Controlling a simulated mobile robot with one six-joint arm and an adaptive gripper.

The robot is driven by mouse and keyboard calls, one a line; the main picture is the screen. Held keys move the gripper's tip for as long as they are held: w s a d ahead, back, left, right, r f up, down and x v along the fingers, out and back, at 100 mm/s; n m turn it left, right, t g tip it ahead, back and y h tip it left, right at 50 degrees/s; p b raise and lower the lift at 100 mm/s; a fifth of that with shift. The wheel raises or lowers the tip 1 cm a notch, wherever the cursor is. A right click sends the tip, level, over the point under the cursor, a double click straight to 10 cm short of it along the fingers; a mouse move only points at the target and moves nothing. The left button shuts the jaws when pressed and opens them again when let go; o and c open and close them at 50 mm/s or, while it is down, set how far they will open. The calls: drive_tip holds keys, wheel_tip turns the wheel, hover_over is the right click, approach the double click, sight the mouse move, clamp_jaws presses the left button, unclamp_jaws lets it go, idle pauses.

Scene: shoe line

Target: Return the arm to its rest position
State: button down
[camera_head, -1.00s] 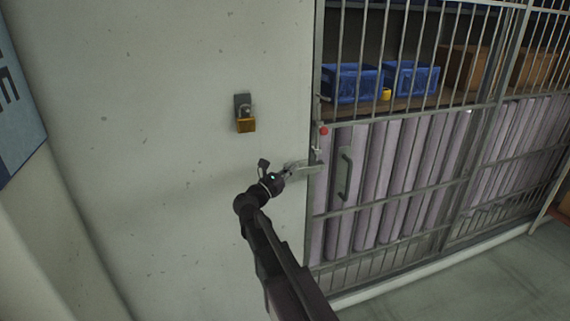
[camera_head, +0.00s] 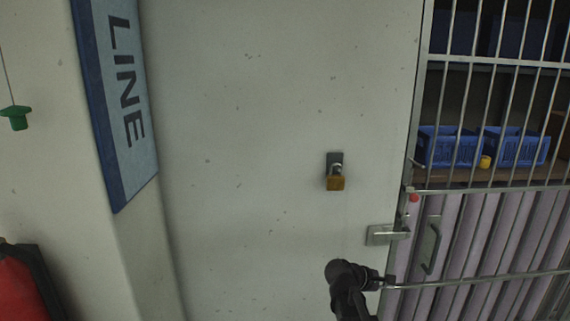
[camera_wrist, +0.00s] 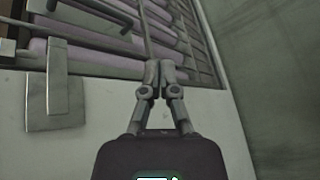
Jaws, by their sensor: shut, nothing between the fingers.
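My gripper (camera_wrist: 152,75) is shut and empty in the wrist view, with its two fingertips together. In the head view my gripper (camera_head: 388,280) is at the lower right, low in front of the wall by the cage's left edge. It is below the metal hasp plate (camera_head: 385,234), apart from it in the picture. The plate also shows in the wrist view (camera_wrist: 48,100), to the left of my fingers. Much of my arm is below the head view's lower edge.
A barred cage door (camera_head: 490,190) with a handle (camera_head: 430,245) stands at right, with blue crates (camera_head: 447,147) behind it. A LINE sign (camera_head: 125,95) is at left. The wall's middle is clear.

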drive_tip(key=s+a+f+m+g+y+p, duration=0.2)
drive_tip(key=s+a+f+m+y, duration=0.5)
drive_tip(key=s+a+m+y, duration=0.4)
drive_tip(key=shift+s+a+f+m+g+y, duration=0.25)
drive_tip(key=shift+s+a+g+y, duration=0.3)
drive_tip(key=shift+s+a, duration=0.35)
drive_tip(key=shift+w, duration=0.2)
